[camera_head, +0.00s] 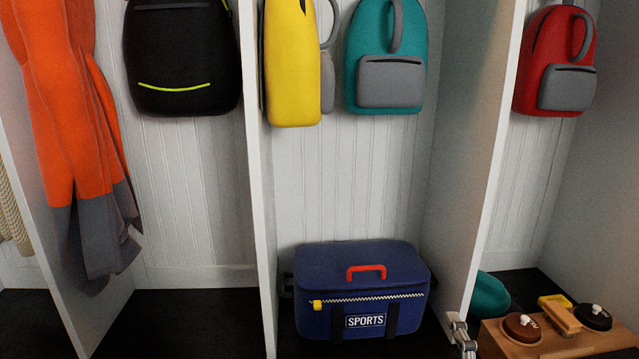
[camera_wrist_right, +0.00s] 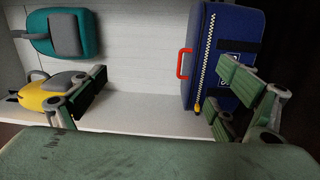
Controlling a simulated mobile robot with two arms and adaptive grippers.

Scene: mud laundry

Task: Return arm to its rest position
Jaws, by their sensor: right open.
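My right gripper shows in the right wrist view (camera_wrist_right: 165,98) with its two green-grey fingers spread wide and nothing between them. In the head view, only a small grey metal part of an arm or gripper shows at the bottom edge, in front of the right divider. A blue sports bag (camera_head: 362,285) with a red handle sits on the dark bench of the middle cubby. In the right wrist view the bag (camera_wrist_right: 228,50) lies beyond the right finger, apart from it as far as I can see. My left gripper is not in view.
A yellow backpack (camera_head: 292,65) and a teal backpack (camera_head: 388,50) hang above the bag. A black backpack (camera_head: 182,60) and an orange garment (camera_head: 70,120) hang left, a red backpack (camera_head: 556,62) right. White dividers (camera_head: 258,180) separate cubbies. A wooden box (camera_head: 555,343) stands lower right.

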